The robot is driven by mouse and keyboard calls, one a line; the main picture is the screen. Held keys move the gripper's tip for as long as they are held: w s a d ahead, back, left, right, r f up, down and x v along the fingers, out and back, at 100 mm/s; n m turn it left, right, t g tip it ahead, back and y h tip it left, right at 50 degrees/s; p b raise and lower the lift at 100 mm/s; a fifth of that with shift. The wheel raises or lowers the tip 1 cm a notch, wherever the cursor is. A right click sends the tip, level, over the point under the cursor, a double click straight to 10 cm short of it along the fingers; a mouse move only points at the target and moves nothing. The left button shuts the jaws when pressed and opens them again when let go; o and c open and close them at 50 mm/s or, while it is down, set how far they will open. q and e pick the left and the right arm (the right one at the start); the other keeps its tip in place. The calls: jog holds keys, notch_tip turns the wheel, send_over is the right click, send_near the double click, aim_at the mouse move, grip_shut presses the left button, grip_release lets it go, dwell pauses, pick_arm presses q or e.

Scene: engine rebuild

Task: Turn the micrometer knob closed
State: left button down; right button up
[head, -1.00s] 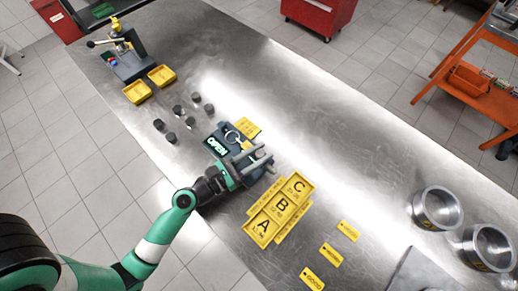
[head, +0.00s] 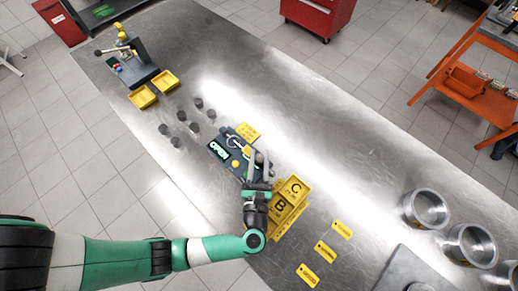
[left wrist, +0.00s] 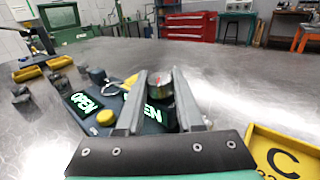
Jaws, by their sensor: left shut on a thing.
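The micrometer (head: 236,142) sits on a dark base plate on the steel bench, with its ring-shaped frame facing the yellow card. The fingers hide part of the base. My right gripper is not in view.
A yellow round button (head: 235,163) is on the base beside the gripper. Yellow A/B/C trays (head: 297,190) lie close to the right of my wrist. Several dark cylinders (head: 182,116) stand left of the base.

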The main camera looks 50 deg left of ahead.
pick_arm(q)
jog(key=shift+f+n+g+y+b, duration=0.2)
jog(key=shift+n+g+y+b, duration=0.95)
jog(key=shift+g+b, duration=0.45)
jog(key=shift+r+n+g+y+b, duration=0.15)
jog(key=shift+n+g+y+b, duration=0.15)
jog(key=shift+n+b, duration=0.1)
jog(key=shift+r, duration=0.1)
jog(key=c, duration=0.5)
grip_release()
jog(key=shift+c, duration=0.2)
jog(key=b+v, duration=0.1)
jog(key=v, duration=1)
jog(key=shift+s+d+r, duration=0.1)
jog(key=shift+s+d, duration=0.05)
jog(key=shift+d, duration=0.1)
